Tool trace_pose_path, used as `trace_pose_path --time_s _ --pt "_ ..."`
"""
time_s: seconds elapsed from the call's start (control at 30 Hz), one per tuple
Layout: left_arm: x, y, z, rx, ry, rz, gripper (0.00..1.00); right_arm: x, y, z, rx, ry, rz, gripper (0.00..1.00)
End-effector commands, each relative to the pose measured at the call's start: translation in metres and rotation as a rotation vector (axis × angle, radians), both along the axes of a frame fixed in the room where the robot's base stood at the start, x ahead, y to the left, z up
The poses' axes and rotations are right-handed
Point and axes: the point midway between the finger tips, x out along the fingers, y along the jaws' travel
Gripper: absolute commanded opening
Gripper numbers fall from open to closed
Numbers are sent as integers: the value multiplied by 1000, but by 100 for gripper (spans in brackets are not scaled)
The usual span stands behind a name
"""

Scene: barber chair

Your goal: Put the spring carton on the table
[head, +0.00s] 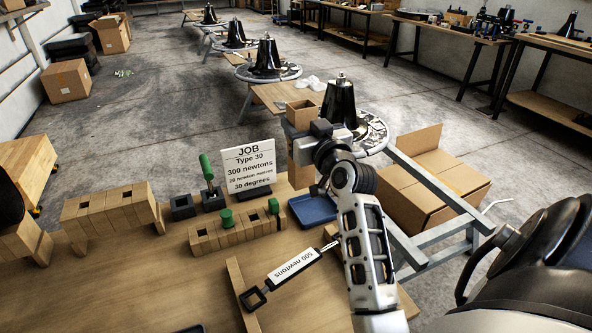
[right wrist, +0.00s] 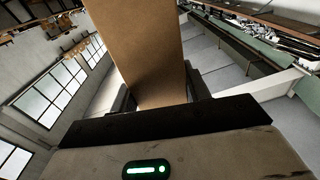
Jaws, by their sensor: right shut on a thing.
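The spring carton (head: 299,120) is a tall, narrow brown cardboard box. In the head view it stands upright at the table's far edge, partly hidden by my right gripper (head: 318,140). In the right wrist view the carton (right wrist: 147,55) rises between the two dark fingers of my right gripper (right wrist: 158,100), which is shut on it. I cannot tell whether its bottom touches the table. The wooden table (head: 160,280) fills the lower left of the head view. My left gripper is not in view.
A JOB sign (head: 248,167), a blue tray (head: 314,210), a wooden block rack (head: 235,231) with green-topped pieces and a "500 newtons" tool (head: 290,268) are on the table. A large carton (head: 435,185) stands to the right. The table's front left is mostly clear.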

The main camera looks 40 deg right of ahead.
Motion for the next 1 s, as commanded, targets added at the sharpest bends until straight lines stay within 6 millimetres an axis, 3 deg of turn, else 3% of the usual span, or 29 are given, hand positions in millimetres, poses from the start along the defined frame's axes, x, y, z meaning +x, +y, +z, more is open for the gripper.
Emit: trace_pose_path --time_s 0.17,0.47,0.6,0.9,1.0 --pt "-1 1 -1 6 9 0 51 13 -16 -11 1 -7 -12 0" --pt "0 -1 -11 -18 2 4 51 69 -65 -45 0 -8 -14 0" --pt "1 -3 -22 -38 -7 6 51 85 -79 -78 0 -6 -12 0" --pt "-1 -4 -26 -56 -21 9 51 102 -93 -101 0 -8 -11 0" --pt "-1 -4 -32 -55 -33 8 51 105 -94 -117 1 -6 -11 0"
